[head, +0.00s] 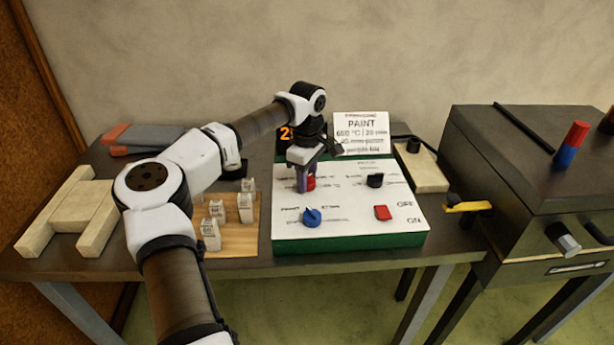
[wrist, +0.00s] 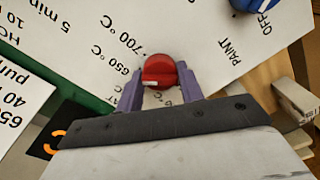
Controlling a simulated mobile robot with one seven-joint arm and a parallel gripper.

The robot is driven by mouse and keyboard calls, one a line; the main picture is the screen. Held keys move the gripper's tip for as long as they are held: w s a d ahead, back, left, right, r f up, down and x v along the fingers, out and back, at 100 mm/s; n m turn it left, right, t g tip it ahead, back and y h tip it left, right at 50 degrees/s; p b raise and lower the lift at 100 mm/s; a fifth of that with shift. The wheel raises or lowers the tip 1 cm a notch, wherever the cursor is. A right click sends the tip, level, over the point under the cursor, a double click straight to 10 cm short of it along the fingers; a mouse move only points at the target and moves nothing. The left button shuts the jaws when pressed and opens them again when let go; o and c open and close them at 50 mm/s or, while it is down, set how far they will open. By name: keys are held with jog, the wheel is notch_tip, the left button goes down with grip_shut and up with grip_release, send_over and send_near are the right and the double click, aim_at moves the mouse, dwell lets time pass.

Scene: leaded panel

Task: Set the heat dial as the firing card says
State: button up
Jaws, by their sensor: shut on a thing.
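The heat dial is a red knob (wrist: 160,71) on the white face of the control panel (head: 340,230). A pale mark on it points to the left in the wrist view, near printed 650 °C and 700 °C labels; I cannot tell exactly which it meets. My gripper (head: 306,178) is shut on the knob, its purple fingers on either side, also in the wrist view (wrist: 160,92). The firing card (head: 361,134) stands behind the panel; its large lines read PAINT and what looks like 650 °C / 20 min. Its smaller lines are blurred.
A blue dial (head: 311,217), a black dial (head: 375,180) and a red switch (head: 382,213) by OFF/ON share the panel. Small pale blocks (head: 246,208) stand on a wooden board at left. A dark kiln (head: 540,160) stands at right.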

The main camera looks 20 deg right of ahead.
jog(key=shift+r, duration=0.1)
jog(key=o, duration=1)
notch_tip(320, 180, up, 14)
jog(key=shift+f+b, duration=0.15)
jog(key=shift+b, duration=1.1)
